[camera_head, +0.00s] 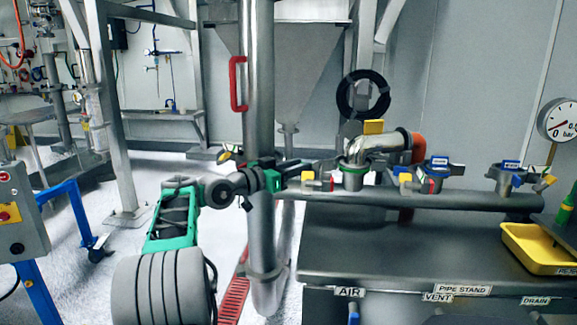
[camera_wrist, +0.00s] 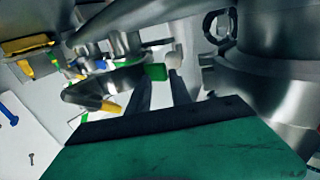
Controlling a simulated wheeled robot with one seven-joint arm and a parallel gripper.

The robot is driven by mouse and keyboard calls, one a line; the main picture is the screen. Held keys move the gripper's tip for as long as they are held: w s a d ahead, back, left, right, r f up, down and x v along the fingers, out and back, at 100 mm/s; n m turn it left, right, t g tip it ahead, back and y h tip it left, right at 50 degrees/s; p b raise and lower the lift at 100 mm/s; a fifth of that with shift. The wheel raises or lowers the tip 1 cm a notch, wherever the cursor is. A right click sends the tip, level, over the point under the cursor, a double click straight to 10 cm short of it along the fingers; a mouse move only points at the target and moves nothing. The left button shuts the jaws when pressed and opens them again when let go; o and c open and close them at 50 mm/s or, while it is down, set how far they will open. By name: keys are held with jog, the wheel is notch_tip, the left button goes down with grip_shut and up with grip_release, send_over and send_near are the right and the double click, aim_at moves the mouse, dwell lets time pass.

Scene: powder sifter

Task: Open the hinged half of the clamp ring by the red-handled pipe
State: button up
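The vertical steel pipe (camera_head: 258,75) carries a red handle (camera_head: 234,84). Right of it, a bent steel pipe (camera_head: 372,143) ends on a short stub with a green-edged clamp ring (camera_head: 352,170) around the joint. In the wrist view a steel ring (camera_wrist: 112,82) with a green block (camera_wrist: 156,72) and a yellow-tipped lever (camera_wrist: 110,106) lies just left of and beyond my fingers. My gripper (camera_head: 322,164) reaches past the vertical pipe to the left side of the clamp ring. In the wrist view my gripper (camera_wrist: 162,84) has its two dark fingers apart. Whether they touch the ring is unclear.
Two more capped stubs, one nearer (camera_head: 436,175) and one farther right (camera_head: 507,178), stand along the horizontal pipe (camera_head: 440,199). A yellow tray (camera_head: 545,252) sits on the steel bench (camera_head: 385,260). A large steel body (camera_wrist: 275,65) is close on the right in the wrist view.

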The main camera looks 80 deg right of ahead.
jog(key=v, duration=0.8)
